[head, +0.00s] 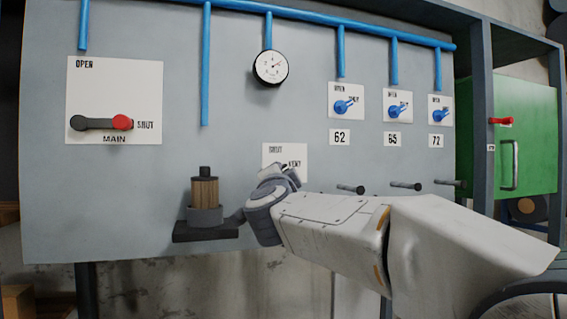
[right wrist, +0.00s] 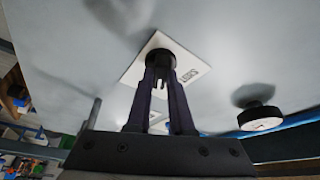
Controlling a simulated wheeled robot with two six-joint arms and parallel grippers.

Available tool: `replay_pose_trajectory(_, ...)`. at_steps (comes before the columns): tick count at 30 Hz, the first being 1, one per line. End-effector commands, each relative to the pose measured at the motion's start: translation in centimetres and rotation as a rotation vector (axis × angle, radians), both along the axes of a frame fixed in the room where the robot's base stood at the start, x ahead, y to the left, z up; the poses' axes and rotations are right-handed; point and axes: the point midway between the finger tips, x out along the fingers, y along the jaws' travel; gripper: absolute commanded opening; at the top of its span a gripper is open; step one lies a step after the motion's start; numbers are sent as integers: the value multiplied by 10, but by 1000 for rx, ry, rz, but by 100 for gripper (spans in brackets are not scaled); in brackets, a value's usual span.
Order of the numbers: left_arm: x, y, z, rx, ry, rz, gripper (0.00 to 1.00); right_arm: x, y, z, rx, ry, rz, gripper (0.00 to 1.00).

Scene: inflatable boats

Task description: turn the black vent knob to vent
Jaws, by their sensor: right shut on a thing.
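The black vent knob (right wrist: 160,58) sits on a white plate (right wrist: 140,69) on the grey panel, in the right wrist view. My right gripper (right wrist: 160,82) is shut on the knob, with its two fingers at either side. In the head view the plate (head: 272,153) shows SHUT and VENT labels. My right gripper (head: 289,173) covers the knob there, so its pointing direction cannot be told. My left gripper is not in view.
A gauge (head: 270,67) is above the plate. A red-ended MAIN lever (head: 100,123) is at left, pointing to SHUT. Blue-handled valves (head: 343,106) and black stubs (head: 405,185) are to the right. A small shelf with a brown cylinder (head: 204,192) stands close left of my gripper.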

Motion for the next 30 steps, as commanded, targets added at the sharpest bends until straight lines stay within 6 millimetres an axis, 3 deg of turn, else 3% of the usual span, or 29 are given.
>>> replay_pose_trajectory(1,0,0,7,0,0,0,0,0,-3,7,32,3,-8,0)
replay_pose_trajectory(9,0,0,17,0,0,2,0,0,-3,6,151,39,-9,0)
replay_pose_trajectory(28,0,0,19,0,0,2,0,0,-4,5,197,52,-10,0)
replay_pose_trajectory(29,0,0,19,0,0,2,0,0,-4,5,196,53,-9,28)
replay_pose_trajectory(30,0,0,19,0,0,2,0,0,-4,4,196,53,-8,43)
